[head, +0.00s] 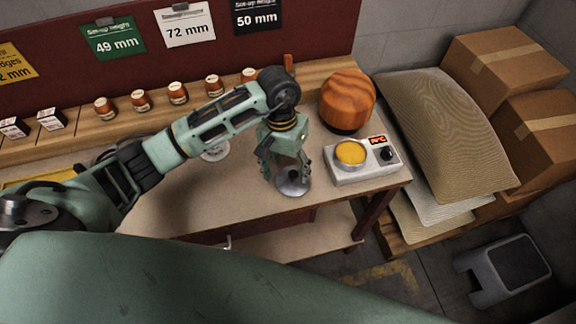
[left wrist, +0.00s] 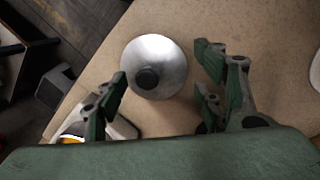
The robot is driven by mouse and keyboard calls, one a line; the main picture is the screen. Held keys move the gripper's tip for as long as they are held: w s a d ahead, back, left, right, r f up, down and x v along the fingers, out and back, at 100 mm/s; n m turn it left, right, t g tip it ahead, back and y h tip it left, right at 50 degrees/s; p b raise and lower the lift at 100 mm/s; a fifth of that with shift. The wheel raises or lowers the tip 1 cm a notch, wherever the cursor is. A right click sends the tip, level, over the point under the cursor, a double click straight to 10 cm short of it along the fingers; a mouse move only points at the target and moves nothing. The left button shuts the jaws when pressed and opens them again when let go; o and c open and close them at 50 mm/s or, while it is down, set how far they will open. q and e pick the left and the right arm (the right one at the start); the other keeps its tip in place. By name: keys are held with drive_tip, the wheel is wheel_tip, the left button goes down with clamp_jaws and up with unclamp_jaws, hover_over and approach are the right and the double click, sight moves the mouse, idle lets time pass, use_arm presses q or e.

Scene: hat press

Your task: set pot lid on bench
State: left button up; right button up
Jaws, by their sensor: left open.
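The pot lid (head: 293,184), a shiny metal disc with a dark knob, lies on the bench (head: 262,217) near its front edge. It also shows in the left wrist view, its lid face (left wrist: 168,62) and knob uncovered. My left gripper (head: 287,172) points down over the lid, which it partly hides in the head view. The small pot (head: 351,154) with orange-yellow contents sits on a white hot plate (head: 365,174) to the right. My right gripper is not in view.
A wooden hat block (head: 347,97) stands behind the hot plate. Small jars (head: 178,93) line the back shelf. A pale round thing (head: 215,152) lies partly behind my left arm. Sacks (head: 440,120) and boxes are at right.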

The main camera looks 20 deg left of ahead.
sight(285, 171)
use_arm(q)
wheel_tip(285, 171, up, 12)
drive_tip(key=w+a+b, duration=0.1)
drive_tip(key=b, duration=0.2)
drive_tip(key=shift+w+a+f, duration=0.2)
drive_tip(key=shift+a, duration=0.05)
